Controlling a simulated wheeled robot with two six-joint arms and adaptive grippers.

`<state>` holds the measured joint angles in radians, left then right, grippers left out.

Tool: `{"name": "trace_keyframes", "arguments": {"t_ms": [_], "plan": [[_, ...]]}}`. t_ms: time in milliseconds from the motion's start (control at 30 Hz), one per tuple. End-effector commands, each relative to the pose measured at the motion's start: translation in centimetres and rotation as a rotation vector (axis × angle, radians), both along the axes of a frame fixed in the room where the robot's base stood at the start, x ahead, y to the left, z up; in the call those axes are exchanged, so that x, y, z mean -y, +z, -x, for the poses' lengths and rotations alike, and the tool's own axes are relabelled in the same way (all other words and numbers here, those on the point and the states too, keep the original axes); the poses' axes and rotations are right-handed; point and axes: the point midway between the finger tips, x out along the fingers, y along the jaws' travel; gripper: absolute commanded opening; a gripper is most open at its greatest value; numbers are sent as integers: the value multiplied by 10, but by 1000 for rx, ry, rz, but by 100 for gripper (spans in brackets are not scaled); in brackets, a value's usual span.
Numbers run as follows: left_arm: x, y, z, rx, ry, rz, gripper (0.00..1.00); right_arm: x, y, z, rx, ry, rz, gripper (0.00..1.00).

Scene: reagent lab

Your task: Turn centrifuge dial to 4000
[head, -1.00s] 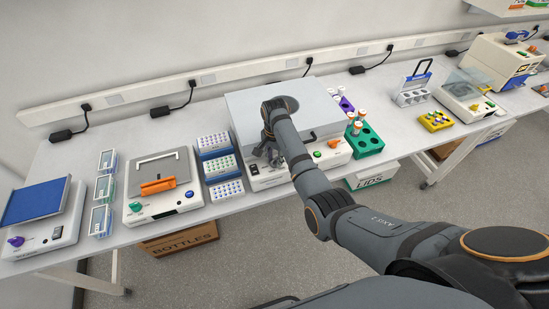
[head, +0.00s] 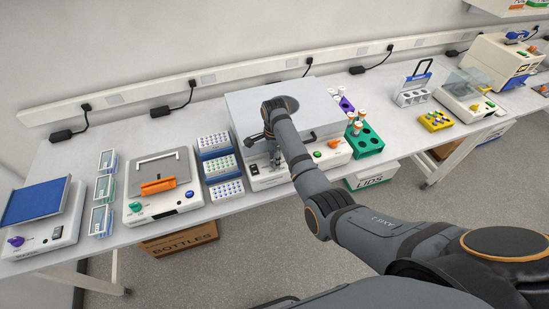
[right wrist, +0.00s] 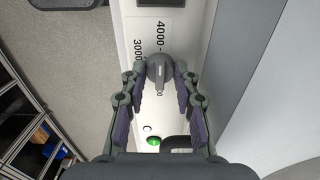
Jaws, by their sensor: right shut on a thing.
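The centrifuge (head: 245,104) is a white machine with a large grey lid, in the middle of the bench in the head view. Its grey dial (right wrist: 160,68) shows in the right wrist view, with a bar-shaped grip pointing down the picture. Printed marks 4000 (right wrist: 160,36) and 3000 (right wrist: 138,50) stand beyond and beside the dial; another label is partly covered. My right gripper (right wrist: 160,78) has its fingers on both sides of the dial, shut on it. In the head view my right gripper (head: 276,160) is at the front panel and hides the dial. My left gripper is out of view.
Vial racks (head: 221,168) stand close on the left, and a green tube rack (head: 367,139) on the right.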

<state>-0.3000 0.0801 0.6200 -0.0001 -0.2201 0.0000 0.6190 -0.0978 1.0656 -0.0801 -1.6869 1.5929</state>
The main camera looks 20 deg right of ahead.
Motion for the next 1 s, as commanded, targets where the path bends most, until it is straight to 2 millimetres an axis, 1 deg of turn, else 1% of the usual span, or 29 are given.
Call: {"name": "trace_keyframes", "arguments": {"t_ms": [400, 433, 500, 767, 833, 933, 1000], "plan": [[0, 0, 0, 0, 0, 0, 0, 0, 2, -2, 5, -8, 1, 0], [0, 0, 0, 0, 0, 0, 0, 0, 2, -2, 5, -8, 1, 33], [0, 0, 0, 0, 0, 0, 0, 0, 2, -2, 5, -8, 1, 40], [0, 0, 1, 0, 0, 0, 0, 0, 1, -1, 2, -7, 0, 40], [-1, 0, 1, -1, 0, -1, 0, 0, 4, -1, 2, -7, 0, 40], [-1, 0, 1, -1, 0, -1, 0, 0, 19, -2, 5, -7, 0, 40], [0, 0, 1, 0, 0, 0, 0, 0, 35, -2, 7, -6, 0, 40]]}}
